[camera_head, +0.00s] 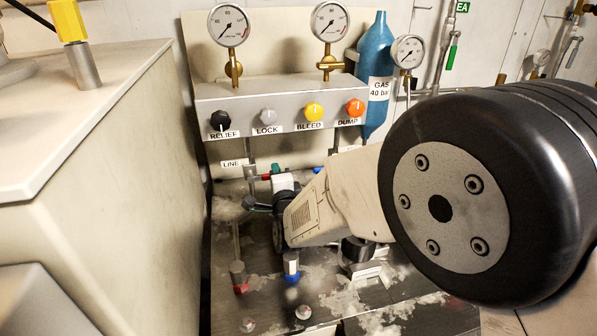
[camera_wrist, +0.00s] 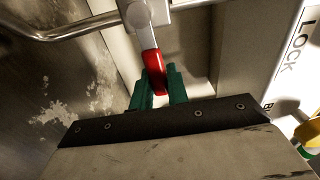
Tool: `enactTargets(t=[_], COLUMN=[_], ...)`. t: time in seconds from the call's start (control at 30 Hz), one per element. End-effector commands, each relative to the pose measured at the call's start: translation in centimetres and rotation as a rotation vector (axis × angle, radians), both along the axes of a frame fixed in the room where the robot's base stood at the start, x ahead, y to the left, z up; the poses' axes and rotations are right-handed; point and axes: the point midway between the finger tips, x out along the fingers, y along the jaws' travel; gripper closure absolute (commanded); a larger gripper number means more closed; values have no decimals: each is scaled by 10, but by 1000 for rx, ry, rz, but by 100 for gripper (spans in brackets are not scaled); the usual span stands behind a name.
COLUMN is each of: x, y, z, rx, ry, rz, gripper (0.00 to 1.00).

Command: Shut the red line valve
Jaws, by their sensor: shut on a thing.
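The red line valve has a red-sleeved lever (camera_wrist: 153,66) on a grey stem that runs up to the valve body on the pipe. In the wrist view the lever points down the picture, at a steep angle to the pipe. My gripper (camera_wrist: 160,88) has green fingers, one on each side of the lever's red end, shut on it. In the head view a small red part (camera_head: 266,177) shows beside the LINE label (camera_head: 232,163). My arm and wrist hide much of the area around it.
A grey panel above carries the RELIEF (camera_head: 220,120), LOCK, BLEED and DUMP knobs. Gauges and a blue GAS bottle (camera_head: 376,60) stand behind. A blue-handled part (camera_head: 291,268) and a red-collared part (camera_head: 238,275) stand on the frosted deck. A large pale cabinet (camera_head: 110,190) is close on the left.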

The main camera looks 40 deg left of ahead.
Motion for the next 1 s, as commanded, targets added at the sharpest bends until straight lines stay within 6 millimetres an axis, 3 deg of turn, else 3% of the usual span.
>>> enactTargets(t=[0.47, 0.5, 0.57, 0.87, 1.0], x=[-7, -7, -7, -6, -14], y=[3, 2, 2, 1, -11], z=[-7, -7, -6, -3, -3], rx=[-6, -6, -5, 2, -1], ry=[13, 13, 12, 10, 11], rz=[10, 10, 10, 7, 8], gripper=[100, 73, 62, 62, 62])
